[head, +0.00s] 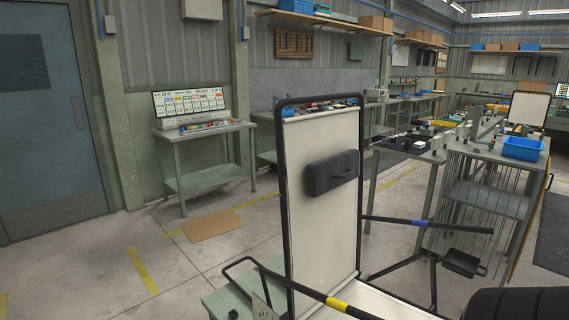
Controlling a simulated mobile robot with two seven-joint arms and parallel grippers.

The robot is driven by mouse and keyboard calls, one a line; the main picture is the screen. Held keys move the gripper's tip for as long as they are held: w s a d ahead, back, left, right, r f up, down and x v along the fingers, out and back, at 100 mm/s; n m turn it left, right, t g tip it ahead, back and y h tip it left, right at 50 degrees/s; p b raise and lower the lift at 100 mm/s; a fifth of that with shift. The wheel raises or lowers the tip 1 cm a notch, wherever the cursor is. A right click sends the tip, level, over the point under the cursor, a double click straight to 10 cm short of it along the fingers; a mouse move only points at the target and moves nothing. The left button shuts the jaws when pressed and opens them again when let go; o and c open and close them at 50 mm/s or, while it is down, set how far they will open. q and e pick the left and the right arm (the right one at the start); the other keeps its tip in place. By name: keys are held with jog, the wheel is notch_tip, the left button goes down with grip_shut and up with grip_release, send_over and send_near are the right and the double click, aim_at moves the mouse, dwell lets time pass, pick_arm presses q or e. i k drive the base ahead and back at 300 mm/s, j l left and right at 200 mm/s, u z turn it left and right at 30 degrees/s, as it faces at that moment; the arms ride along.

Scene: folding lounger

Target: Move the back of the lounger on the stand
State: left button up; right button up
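The back of the lounger (325,225) is a tall cream panel in a black tube frame, standing nearly upright in the middle of the head view. A dark headrest pad (331,173) is on its upper part. The cream seat (370,305) shows at the bottom edge, partly cut off. A black bar with a yellow band (340,304) crosses low in front of the back. Another with a blue band (420,222) extends right from behind the back. I cannot tell which part is the stand. Neither gripper is in view.
A low green surface (222,302) is left of the lounger's base. A workbench with a blue bin (522,148) stands at right. A small table (205,128) stands by the left wall. A brown mat (212,226) lies on open floor at left. A dark ribbed shape (520,303) fills the lower right corner.

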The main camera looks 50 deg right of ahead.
aim_at(325, 230)
jog(key=i+z, duration=0.25)
jog(key=i, duration=2.35)
jog(key=i+j+z, duration=0.1)
jog(key=i+z, duration=0.2)
jog(key=i+j+z, duration=0.15)
jog(key=i+z, duration=0.15)
jog(key=i, duration=0.2)
jog(key=z, duration=2.8)
